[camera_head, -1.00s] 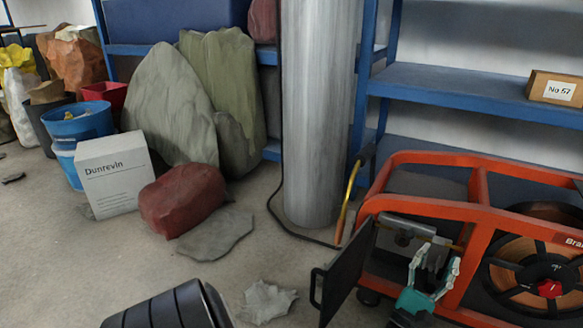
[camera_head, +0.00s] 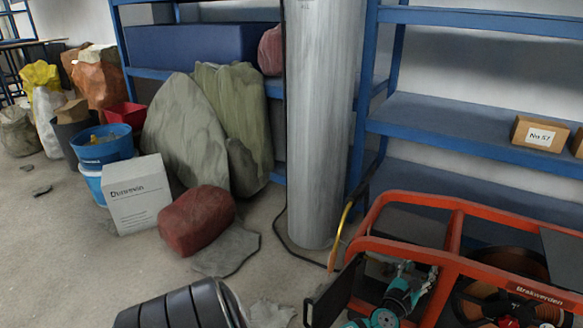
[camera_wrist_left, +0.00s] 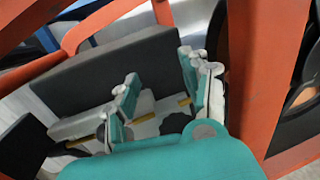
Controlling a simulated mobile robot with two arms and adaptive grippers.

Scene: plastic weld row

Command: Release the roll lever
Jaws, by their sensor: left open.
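The welding machine (camera_head: 447,203) has an orange tube frame and stands at the lower right in the head view. My left gripper (camera_head: 417,275), with teal parts and pale fingers, is at the front of this frame. In the left wrist view its two fingers (camera_wrist_left: 166,92) are apart with nothing clearly held between them. A grey block with a yellow wire (camera_wrist_left: 182,101) and dark rounded parts lie just beyond and below the fingers. I cannot pick out the roll lever for certain; the fingers and hand hide part of the mechanism. My right gripper is not in view.
A dark hinged panel (camera_head: 333,293) stands out left of the frame. A wire reel (camera_head: 497,305) sits right of the gripper. A grey column (camera_head: 315,130) and blue shelves (camera_head: 450,122) stand behind. A red sack (camera_head: 196,220) and white box (camera_head: 139,194) lie left.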

